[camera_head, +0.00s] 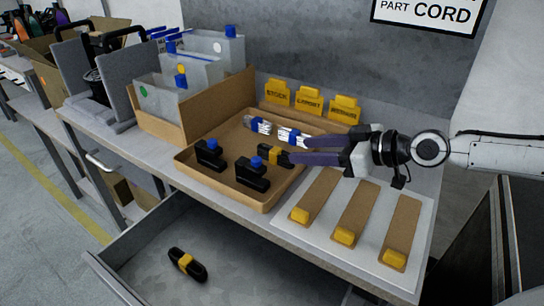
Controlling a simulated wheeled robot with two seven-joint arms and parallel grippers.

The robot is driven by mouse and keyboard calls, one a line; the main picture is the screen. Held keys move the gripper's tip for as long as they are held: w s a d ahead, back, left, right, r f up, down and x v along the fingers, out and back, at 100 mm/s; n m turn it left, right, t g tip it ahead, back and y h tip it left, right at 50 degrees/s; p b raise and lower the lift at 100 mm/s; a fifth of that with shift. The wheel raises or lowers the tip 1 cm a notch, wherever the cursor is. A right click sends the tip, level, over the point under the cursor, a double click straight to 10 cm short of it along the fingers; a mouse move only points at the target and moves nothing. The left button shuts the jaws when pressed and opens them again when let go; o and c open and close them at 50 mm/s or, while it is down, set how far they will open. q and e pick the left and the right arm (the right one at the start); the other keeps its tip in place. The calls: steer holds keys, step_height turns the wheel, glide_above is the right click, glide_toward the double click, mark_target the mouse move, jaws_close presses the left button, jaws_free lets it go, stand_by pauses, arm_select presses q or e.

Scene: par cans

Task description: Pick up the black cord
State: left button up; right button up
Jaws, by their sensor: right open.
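One black cord, bundled with a yellow band, lies in the tan tray (190,172) near its back right; its yellow band (273,154) shows clearly. My right gripper (298,150) reaches in from the right with its purple fingers apart. The fingertips are at the right end of this cord, and the lower finger hides part of it. I cannot tell whether they touch. A second black cord with a yellow band (186,263) lies in the open drawer (145,262) below. My left gripper is out of view.
A cardboard box (185,128) with grey containers stands left. A white board (285,231) with brown strips lies right. A sign (428,12) reads "PART CORD".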

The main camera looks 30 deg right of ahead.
mark_target(279, 151)
steer(key=shift+w+a+p, duration=0.45)
steer(key=shift+w+p, duration=0.15)
steer(key=shift+p, duration=0.25)
steer(key=x, duration=0.2)
steer(key=shift+w+a+f+p, duration=0.1)
steer(key=shift+w+f+p, duration=0.15)
steer(key=shift+p, duration=0.1)
steer(key=shift+w+a+f, duration=0.2)
steer(key=shift+w, duration=0.05)
steer(key=x, duration=0.5)
steer(key=shift+s+d+f+p, duration=0.1)
steer(key=shift+p, duration=0.25)
jaws_close()
